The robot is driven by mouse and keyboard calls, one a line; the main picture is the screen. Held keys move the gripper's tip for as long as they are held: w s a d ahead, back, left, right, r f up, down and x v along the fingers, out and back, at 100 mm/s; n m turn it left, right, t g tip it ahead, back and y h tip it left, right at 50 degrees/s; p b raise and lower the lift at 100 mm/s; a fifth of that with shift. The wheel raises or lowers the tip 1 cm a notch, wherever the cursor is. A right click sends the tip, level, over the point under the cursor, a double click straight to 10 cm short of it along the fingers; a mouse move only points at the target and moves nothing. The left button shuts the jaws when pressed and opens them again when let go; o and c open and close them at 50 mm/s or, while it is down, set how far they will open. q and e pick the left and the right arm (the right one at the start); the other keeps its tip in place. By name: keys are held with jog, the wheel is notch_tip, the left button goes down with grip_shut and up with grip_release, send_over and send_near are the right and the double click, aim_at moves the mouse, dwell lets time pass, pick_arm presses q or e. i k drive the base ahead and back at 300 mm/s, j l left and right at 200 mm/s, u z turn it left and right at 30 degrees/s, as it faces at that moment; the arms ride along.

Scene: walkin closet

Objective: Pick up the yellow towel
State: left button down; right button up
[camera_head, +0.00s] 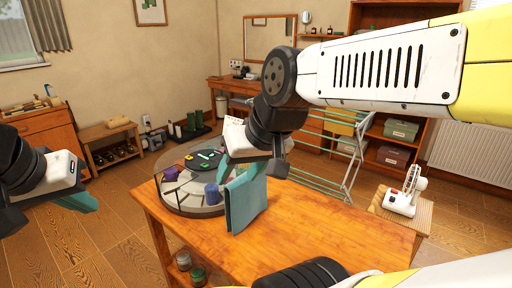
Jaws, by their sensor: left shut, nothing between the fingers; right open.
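A yellow cloth, which looks like the yellow towel (340,128), hangs on the drying rack (352,172) behind the wooden table. It is small in the view and partly hidden by my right arm. My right gripper (238,172) is over the left part of the table, open, well to the left of the yellow cloth. A teal cloth (248,205) is just below its fingers; I cannot tell whether they touch. My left gripper (84,201) is at the far left, shut and empty, away from the table.
The wooden table (320,232) carries a round glass-walled tray (190,208) with small items and a purple object. Shelves with boxes (402,130) stand behind. The table's right part is clear.

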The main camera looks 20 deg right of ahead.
aim_at(334, 127)
jog(key=z, duration=2.5)
jog(key=l+z, duration=0.3)
jog(key=z, duration=0.2)
jog(key=l+z, duration=0.7)
jog(key=z, duration=0.25)
jog(key=i+l+u, duration=0.25)
jog(key=i+l, duration=0.15)
jog(key=i+l+u, duration=0.25)
jog(key=i+l, duration=0.2)
jog(key=i+u, duration=0.7)
jog(key=i+l+u, duration=0.15)
jog(key=i+u, duration=0.3)
jog(key=i, duration=1.5)
jog(key=i+u, duration=0.2)
jog(key=i, duration=0.85)
jog(key=i+l+u, duration=0.2)
jog(key=i, duration=0.85)
jog(key=j, duration=0.1)
